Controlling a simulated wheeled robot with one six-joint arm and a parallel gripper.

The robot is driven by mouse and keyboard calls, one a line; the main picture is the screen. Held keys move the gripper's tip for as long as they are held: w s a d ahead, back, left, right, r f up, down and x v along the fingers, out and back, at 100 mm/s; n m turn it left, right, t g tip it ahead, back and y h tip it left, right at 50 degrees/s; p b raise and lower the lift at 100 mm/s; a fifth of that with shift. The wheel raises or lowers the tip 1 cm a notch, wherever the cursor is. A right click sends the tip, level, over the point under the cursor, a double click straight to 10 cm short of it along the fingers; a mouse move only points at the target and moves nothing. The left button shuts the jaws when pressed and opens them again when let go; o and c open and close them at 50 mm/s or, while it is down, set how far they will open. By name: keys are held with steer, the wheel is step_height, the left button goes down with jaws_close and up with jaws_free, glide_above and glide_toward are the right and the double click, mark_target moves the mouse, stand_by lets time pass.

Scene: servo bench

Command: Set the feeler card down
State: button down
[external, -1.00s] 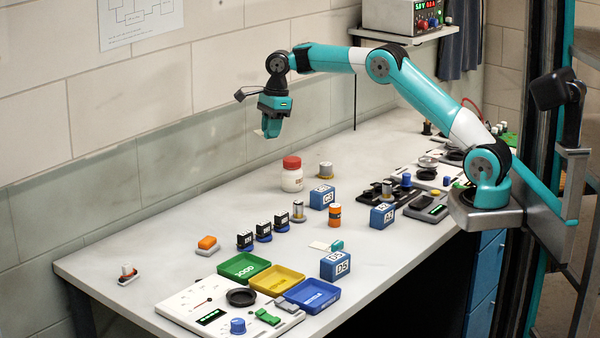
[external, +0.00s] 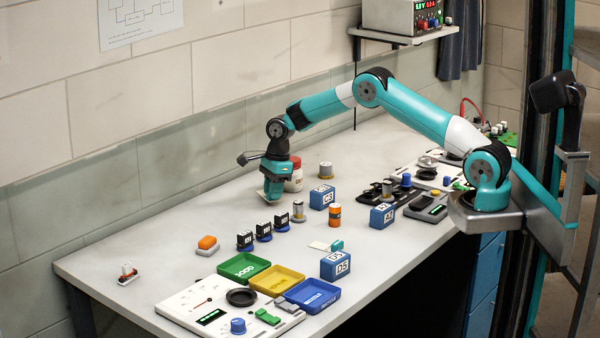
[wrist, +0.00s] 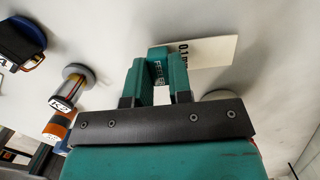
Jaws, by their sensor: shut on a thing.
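The feeler card (wrist: 212,52) is a thin off-white strip printed with "0.1" and has a teal grip end. My gripper (wrist: 158,72) is shut on that teal end in the wrist view, and the strip sticks out to the right. In the external view my gripper (external: 272,195) points down, low over the bench left of the red-lidded jar. The card (external: 262,195) shows as a pale sliver at the fingertips. I cannot tell whether it touches the bench. A second pale card with a teal end (external: 336,245) lies on the bench near the blue D5 block.
The red-lidded jar (external: 296,182) stands close behind my gripper, partly hidden. The green (external: 243,280), yellow (external: 262,284) and blue (external: 327,293) trays are nearer. The bench left of my gripper is clear.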

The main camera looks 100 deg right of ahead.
steer(key=shift+f, duration=0.7)
steer(key=shift+f, duration=0.15)
steer(key=c, duration=1)
jaws_free()
steer(key=shift+c, duration=0.2)
